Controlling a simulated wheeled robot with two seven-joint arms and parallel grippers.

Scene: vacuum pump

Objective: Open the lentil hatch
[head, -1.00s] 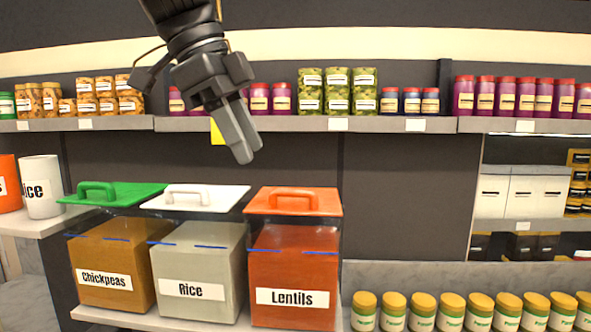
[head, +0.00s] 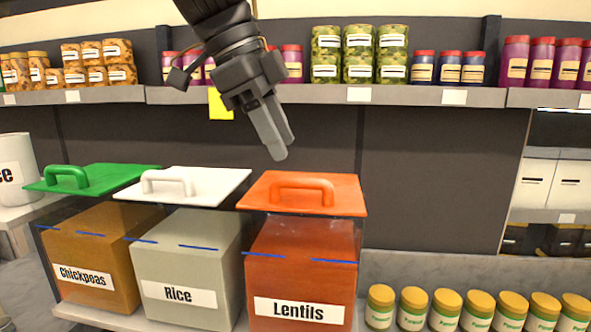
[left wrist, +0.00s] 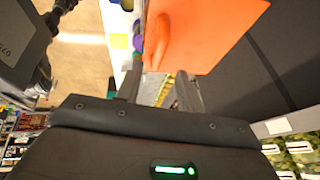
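The lentil hatch (head: 335,200) is a flat orange lid with an orange loop handle (head: 303,187) on top. It lies level over the clear-walled Lentils bin (head: 300,273), filled with orange contents. My left gripper (head: 282,148) is above the back left of the lid, pointing down and apart from the handle. In the left wrist view its two fingers (left wrist: 156,78) stand apart with nothing held between them. The orange lid (left wrist: 215,40) and its handle (left wrist: 158,40) fill the upper middle of that view.
The Rice bin (head: 185,265) with a white lid (head: 210,186) and the Chickpeas bin (head: 92,255) with a green lid (head: 115,178) stand to the left. A jar shelf (head: 310,97) runs behind. Yellow-lidded jars (head: 446,312) stand at lower right.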

